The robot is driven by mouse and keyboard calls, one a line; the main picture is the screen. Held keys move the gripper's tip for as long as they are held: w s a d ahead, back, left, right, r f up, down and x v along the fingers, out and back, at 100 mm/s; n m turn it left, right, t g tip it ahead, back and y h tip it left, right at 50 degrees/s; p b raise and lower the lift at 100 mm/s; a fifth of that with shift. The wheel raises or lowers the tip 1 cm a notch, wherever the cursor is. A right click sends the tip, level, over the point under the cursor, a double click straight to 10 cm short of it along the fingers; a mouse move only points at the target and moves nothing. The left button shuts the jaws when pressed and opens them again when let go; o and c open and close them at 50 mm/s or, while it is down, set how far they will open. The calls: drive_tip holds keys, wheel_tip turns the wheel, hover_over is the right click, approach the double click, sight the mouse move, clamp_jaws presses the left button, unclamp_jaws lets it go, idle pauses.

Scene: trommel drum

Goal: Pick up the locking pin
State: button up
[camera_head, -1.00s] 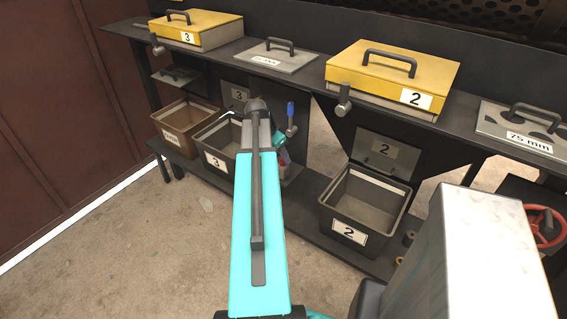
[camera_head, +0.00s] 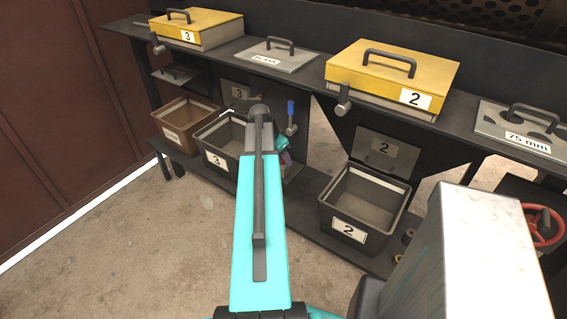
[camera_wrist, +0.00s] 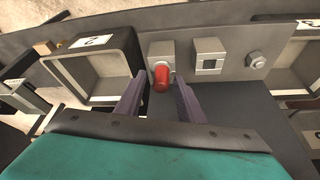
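The locking pin appears to be the red, round-ended piece (camera_wrist: 161,79) in the wrist view. It stands at a small grey block on the dark shelf. My gripper (camera_wrist: 160,100) is open, with its two dark fingers on either side of the red piece. I cannot tell whether either finger touches it. In the head view my teal arm hides most of this spot and the fingers.
In the wrist view, a grey block with a square window (camera_wrist: 209,60) and a hex nut piece (camera_wrist: 256,61) sit beside the pin. Bin 2 (camera_head: 325,205) and bin 3 (camera_head: 240,128) flank the spot. A blue-handled lever (camera_head: 291,112) rises behind. The upper shelf overhangs.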

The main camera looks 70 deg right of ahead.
clamp_jaws()
drive_tip(key=shift+r, duration=0.1)
drive_tip(key=shift+r+b, duration=1.2)
drive_tip(key=shift+r, duration=3.75)
drive_tip(key=shift+w, duration=0.1)
